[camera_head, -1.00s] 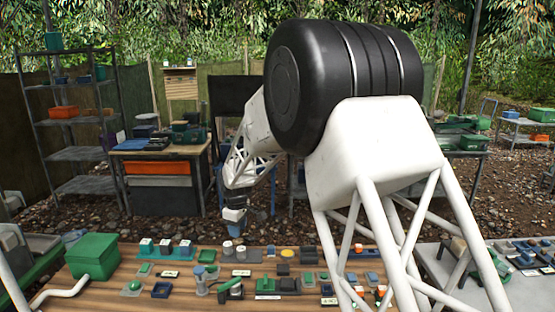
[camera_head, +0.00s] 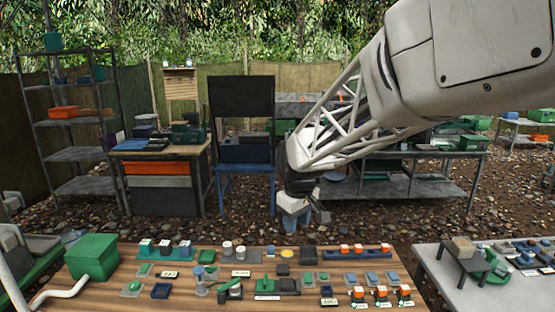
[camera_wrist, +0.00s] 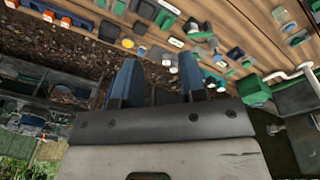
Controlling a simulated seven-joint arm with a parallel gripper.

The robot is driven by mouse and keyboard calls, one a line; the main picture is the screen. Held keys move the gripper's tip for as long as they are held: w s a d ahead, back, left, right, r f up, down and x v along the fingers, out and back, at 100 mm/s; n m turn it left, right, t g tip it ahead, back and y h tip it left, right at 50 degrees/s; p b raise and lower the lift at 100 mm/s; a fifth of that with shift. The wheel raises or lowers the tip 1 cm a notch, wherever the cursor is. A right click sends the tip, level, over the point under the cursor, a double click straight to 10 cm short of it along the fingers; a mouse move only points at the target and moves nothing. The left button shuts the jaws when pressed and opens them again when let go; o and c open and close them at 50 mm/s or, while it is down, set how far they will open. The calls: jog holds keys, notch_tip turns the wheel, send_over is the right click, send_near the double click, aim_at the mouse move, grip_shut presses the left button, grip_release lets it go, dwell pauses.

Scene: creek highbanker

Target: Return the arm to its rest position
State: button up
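My white arm reaches in from the upper right of the head view. My gripper (camera_head: 308,218) hangs beyond the far edge of the wooden table (camera_head: 210,302), over the gravel, apart from the things on the table. In the wrist view my gripper (camera_wrist: 158,72) shows two blue fingers spread apart with nothing between them. The fingertips are small and partly dark in the head view.
A green box (camera_head: 92,257) and several small parts stand on the wooden table. A grey table (camera_head: 445,275) stands at the right. Open gravel lies between.

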jog(key=s+d+m, duration=0.2)
jog(key=s+d, duration=0.2)
jog(key=s, duration=0.6)
jog(key=s+d+m, duration=0.3)
jog(key=s+d, duration=0.2)
jog(key=s, duration=0.6)
jog(key=s+d+m+t, duration=0.1)
jog(key=s+d+m, duration=0.2)
jog(key=s, duration=0.8)
jog(key=shift+d+r, duration=0.25)
jog(key=shift+d, duration=0.55)
